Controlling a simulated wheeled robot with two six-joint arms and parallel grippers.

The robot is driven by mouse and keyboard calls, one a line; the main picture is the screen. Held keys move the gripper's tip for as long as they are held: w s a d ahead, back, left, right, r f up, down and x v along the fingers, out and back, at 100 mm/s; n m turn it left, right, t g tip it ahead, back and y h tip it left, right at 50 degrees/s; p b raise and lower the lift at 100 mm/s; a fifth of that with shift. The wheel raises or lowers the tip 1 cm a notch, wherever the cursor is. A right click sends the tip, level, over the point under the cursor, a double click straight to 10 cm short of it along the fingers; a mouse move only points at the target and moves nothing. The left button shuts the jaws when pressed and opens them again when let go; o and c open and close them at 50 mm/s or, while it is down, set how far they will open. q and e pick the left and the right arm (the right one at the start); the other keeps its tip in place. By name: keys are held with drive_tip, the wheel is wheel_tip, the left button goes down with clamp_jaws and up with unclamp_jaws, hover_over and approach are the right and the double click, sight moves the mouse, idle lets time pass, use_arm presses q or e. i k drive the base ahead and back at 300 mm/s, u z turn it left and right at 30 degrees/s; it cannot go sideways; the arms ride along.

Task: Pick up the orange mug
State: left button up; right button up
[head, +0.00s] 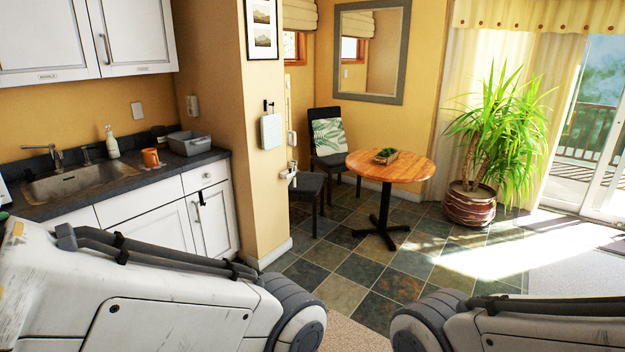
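The orange mug (151,158) stands upright on the dark kitchen counter (122,183), to the right of the sink (75,182). A grey plastic tub (189,143) stands just to its right and a soap bottle (112,142) stands behind it to the left. Parts of both my arms show large along the bottom of the head view, well in front of the counter. Neither of my grippers shows, so their state is hidden.
White cabinets (165,219) are under the counter, and wall cupboards (84,38) hang above it. A wall corner (258,150) closes the counter's right end. Tiled floor (345,275) is open towards a round wooden table (391,168), chairs and a potted plant (468,204).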

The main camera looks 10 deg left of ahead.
sight(150, 155)
drive_tip(key=u, duration=0.05)
drive_tip(key=i, duration=2.25)
drive_tip(key=u, duration=0.9)
drive_tip(key=i, duration=1.9)
drive_tip(key=u, duration=1.35)
drive_tip(key=i, duration=0.85)
drive_tip(key=u, duration=0.3)
